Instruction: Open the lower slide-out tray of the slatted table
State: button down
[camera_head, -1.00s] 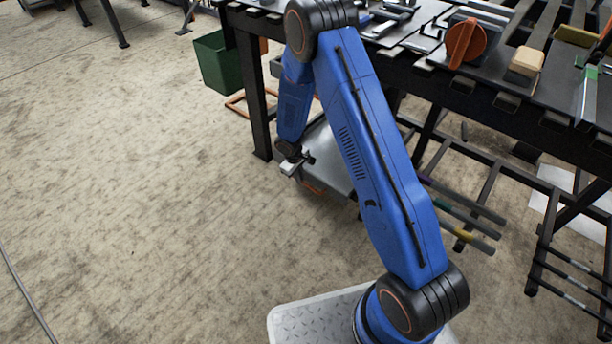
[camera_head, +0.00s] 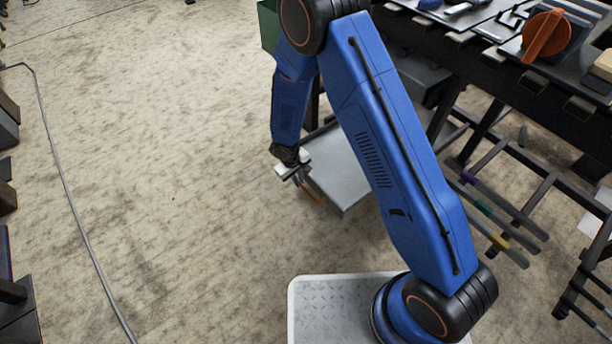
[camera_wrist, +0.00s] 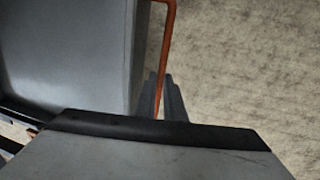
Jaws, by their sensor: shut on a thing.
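The slatted table (camera_head: 455,62) stands at the upper right in the head view. Its lower slide-out tray (camera_head: 348,180), a grey metal box, sticks out from under the table, partly hidden behind my blue arm. The tray's orange handle (camera_head: 313,194) is on its outer side. In the wrist view the grey tray wall (camera_wrist: 75,50) is at the left and the orange handle (camera_wrist: 167,45) runs down between my fingers. My gripper (camera_head: 301,180) is shut on this handle; its fingertips show in the wrist view (camera_wrist: 162,98).
A green bin (camera_head: 268,25) stands by the table's far end. A dark rack (camera_head: 495,205) with bars is at the right. A cable (camera_head: 62,170) lies on the floor at the left. The floor between cable and tray is clear.

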jog(key=shift+s+a, duration=0.15)
jog(key=shift+a, duration=0.05)
jog(key=c, duration=1.8)
grip_release()
jog(key=shift+c, duration=0.2)
notch_tip(320, 180, up, 17)
jog(key=s+a, duration=0.2)
jog(key=shift+a, duration=0.35)
jog(key=shift+w+d+r, duration=0.1)
